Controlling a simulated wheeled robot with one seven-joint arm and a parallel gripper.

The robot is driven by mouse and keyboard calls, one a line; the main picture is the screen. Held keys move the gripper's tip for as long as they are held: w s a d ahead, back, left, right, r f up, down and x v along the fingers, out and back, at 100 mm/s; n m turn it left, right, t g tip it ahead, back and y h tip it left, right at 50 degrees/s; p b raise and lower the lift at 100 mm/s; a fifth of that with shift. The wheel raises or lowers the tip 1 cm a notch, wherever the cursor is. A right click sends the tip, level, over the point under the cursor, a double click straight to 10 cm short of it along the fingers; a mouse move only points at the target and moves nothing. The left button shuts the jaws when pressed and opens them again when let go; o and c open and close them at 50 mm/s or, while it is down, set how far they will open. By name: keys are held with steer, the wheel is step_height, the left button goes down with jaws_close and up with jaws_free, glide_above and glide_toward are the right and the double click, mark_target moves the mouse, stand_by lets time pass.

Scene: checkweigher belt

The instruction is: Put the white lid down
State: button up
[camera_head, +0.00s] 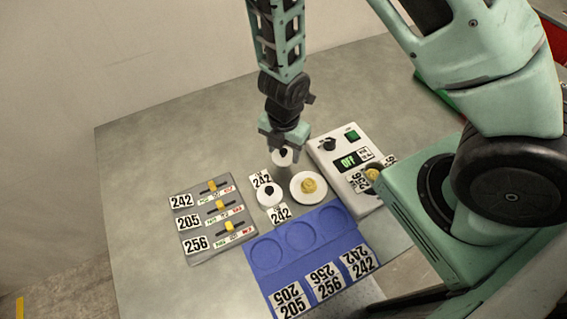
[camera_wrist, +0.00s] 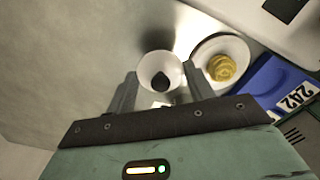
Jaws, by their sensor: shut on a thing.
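My gripper (camera_head: 283,150) reaches down from above and is shut on a white lid (camera_head: 281,161) with a black knob. In the wrist view, this round lid (camera_wrist: 149,66) sits between the two fingers of my gripper (camera_wrist: 160,88). It appears to be held above the grey table; the exact gap cannot be told.
A white scale box (camera_head: 330,160) reading OFF stands at right. A blue tray (camera_head: 278,236) with round recesses and number labels lies in front. A grey slider panel (camera_head: 203,235) is at left. The table (camera_head: 150,160) is clear behind and left of the panel.

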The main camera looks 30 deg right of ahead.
mark_target(284, 157)
steer(key=shift+f+b, duration=1.45)
steer(key=shift+f, duration=0.45)
steer(key=shift+f, duration=0.2)
steer(key=o, duration=0.7)
steer(key=shift+o, duration=0.2)
steer(key=shift+r, duration=0.1)
